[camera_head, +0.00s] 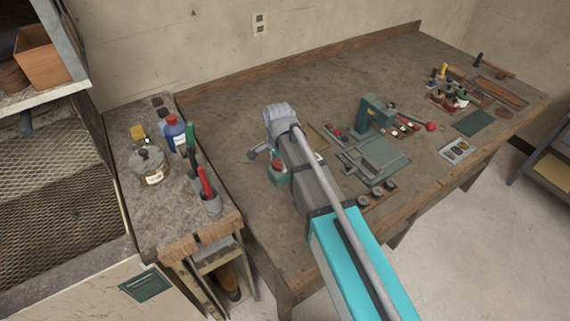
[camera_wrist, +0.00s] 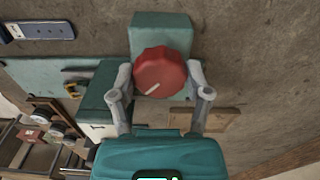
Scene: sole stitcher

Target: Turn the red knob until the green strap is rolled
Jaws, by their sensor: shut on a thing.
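The red knob (camera_wrist: 160,72) has a white mark pointing to the lower left in the wrist view. It sits on a teal block (camera_wrist: 160,30). My gripper (camera_wrist: 160,88) has one grey finger on each side of the knob, shut on it. In the head view, the knob (camera_head: 275,155) is a small red patch beside my arm, above the teal block (camera_head: 278,177), and my gripper (camera_head: 264,153) is partly hidden by my wrist. I cannot make out the green strap for certain; a flat teal piece (camera_wrist: 45,75) lies left of the block in the wrist view.
A teal press (camera_head: 373,113) and a flat green plate (camera_head: 384,153) stand on the workbench (camera_head: 235,105) right of my arm, with small tools around. Bottles and a jar (camera_head: 149,163) stand on the left side bench. The back left of the workbench is clear.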

